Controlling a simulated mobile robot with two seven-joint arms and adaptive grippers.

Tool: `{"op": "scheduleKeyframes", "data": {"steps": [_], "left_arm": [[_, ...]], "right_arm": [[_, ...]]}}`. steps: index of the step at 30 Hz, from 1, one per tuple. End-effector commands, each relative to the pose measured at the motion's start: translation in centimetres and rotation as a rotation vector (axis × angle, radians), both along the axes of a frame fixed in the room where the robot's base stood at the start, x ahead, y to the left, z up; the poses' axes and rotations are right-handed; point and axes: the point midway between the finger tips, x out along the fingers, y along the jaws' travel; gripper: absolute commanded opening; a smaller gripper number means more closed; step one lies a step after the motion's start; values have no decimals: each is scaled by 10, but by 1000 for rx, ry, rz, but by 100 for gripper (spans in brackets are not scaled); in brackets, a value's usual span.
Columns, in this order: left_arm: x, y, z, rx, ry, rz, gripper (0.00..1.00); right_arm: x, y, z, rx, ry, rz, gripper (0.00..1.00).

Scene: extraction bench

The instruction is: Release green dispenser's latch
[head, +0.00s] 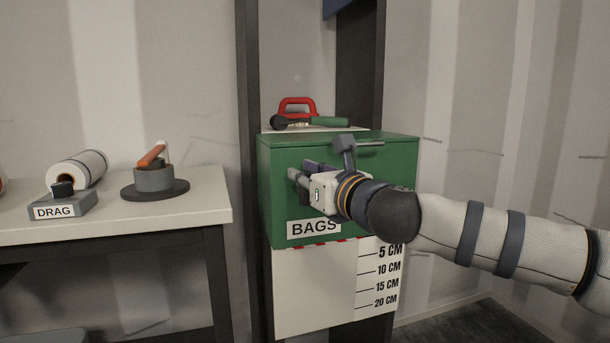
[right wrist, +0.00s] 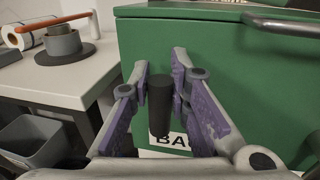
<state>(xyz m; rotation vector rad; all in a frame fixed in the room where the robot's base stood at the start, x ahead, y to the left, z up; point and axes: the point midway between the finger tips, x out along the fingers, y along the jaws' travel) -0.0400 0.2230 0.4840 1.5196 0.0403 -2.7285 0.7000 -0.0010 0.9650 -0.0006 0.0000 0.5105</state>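The green dispenser (head: 398,168) is a box with a "BAGS" label on its front, mounted ahead of me; its front also fills much of the right wrist view (right wrist: 240,85). A dark upright cylindrical handle (right wrist: 160,108), apparently the latch, stands at its front. My right gripper (head: 302,172) is at the left part of the dispenser's front. In the right wrist view its purple-padded fingers (right wrist: 162,80) stand either side of the handle, with a narrow gap showing at right. In the head view the gripper hides the handle. My left gripper is not in view.
A grey bar handle (head: 368,144) sits at the dispenser's top front edge. Tools, including a red handle (head: 297,103), lie on top. A white table (head: 120,218) at left holds a roll (head: 78,170), a "DRAG" block (head: 64,206) and a round grey stand (head: 154,180).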

Motion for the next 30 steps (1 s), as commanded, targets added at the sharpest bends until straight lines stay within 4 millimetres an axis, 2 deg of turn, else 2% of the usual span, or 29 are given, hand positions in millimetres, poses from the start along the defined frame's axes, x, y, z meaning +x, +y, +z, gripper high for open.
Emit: {"op": "scheduleKeyframes", "data": {"steps": [11,30], "left_arm": [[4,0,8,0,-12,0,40],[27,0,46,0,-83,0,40]], "right_arm": [[-2,4,4,-88,-31,0,0],[-8,22,0,-637,-213,0,0]]}}
